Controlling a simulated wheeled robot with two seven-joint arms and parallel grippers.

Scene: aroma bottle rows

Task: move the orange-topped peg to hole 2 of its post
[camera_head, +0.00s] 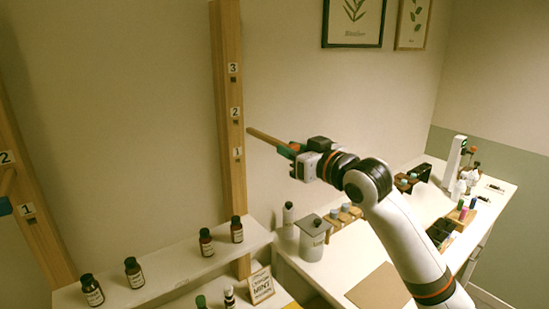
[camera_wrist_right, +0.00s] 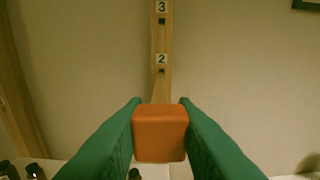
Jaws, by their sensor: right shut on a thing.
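The orange-topped peg shows its wooden shaft (camera_head: 268,137) in the head view and its square orange top (camera_wrist_right: 160,134) in the right wrist view. My right gripper (camera_head: 291,150) is shut on the orange top, its green fingers on both sides. The shaft points left toward the wooden post (camera_head: 229,60), its tip close to the post's right edge; I cannot tell if they touch. Hole 2 (camera_head: 236,122) is open and empty, and it also shows above the peg in the wrist view (camera_wrist_right: 161,71). Hole 3 (camera_head: 233,79) is empty too. My left gripper is not in view.
A second numbered post (camera_head: 35,215) stands at the left, with a blue-ended piece (camera_head: 4,206) by it. A white shelf (camera_head: 175,262) with several brown bottles lies below the peg. A counter (camera_head: 330,268) with a canister (camera_head: 312,238) is at the right.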

